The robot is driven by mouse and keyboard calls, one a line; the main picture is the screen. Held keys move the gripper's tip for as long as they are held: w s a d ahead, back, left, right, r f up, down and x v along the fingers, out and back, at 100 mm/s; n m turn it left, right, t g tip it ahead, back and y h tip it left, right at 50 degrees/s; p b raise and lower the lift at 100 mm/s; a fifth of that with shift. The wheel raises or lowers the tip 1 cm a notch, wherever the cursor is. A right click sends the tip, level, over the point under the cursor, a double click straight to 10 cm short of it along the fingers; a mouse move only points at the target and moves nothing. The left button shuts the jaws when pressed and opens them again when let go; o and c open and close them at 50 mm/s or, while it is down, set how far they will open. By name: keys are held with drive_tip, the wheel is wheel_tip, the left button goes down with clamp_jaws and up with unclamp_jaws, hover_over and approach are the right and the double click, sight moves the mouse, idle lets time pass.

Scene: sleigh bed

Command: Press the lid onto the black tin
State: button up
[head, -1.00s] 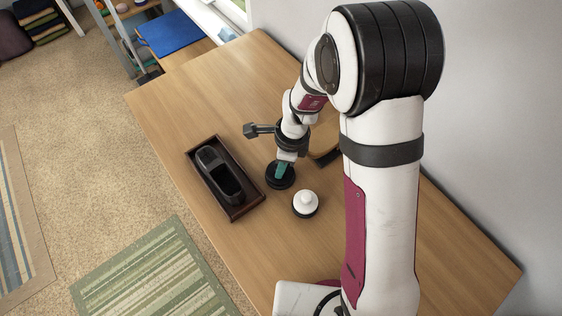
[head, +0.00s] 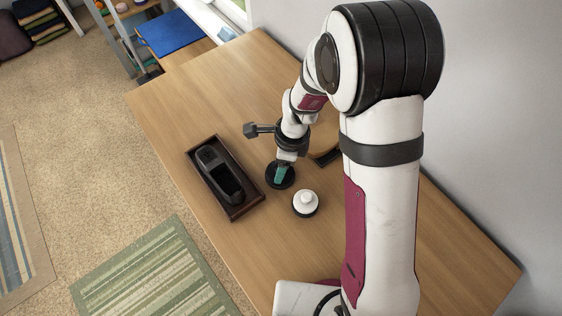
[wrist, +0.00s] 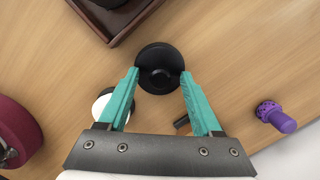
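A black round piece (head: 271,180) with a raised middle lies on the wooden table; in the wrist view it is a black disc (wrist: 160,52). Beside it stands a white knobbed round piece (head: 305,200) above a dark rim. I cannot tell for certain which is the lid and which the tin. My gripper (head: 281,176) points down over the black piece. In the wrist view my gripper (wrist: 160,74) is open, its teal fingertips on either side of the raised middle, with a gap visible. The left finger partly hides the white piece (wrist: 99,106).
A dark tray (head: 243,211) holding a black oblong object (head: 210,157) lies to the left. A tan curved object (head: 326,135) stands behind my arm. A purple knobbed item (wrist: 283,122) is at the right in the wrist view. The table's far left area is clear.

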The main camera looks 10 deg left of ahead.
sight(291, 173)
wheel_tip(291, 173, up, 16)
drive_tip(key=d, duration=0.2)
drive_tip(key=shift+d+f, duration=0.2)
drive_tip(key=s+d+r+n, duration=0.1)
drive_tip(key=s+d+n, duration=0.3)
drive_tip(key=s, duration=0.5)
drive_tip(key=s+d+r+n, duration=0.1)
drive_tip(key=s+d+n, duration=0.4)
drive_tip(key=s+n, duration=0.3)
drive_tip(key=shift+s+r, duration=0.35)
drive_tip(key=shift+s, duration=0.9)
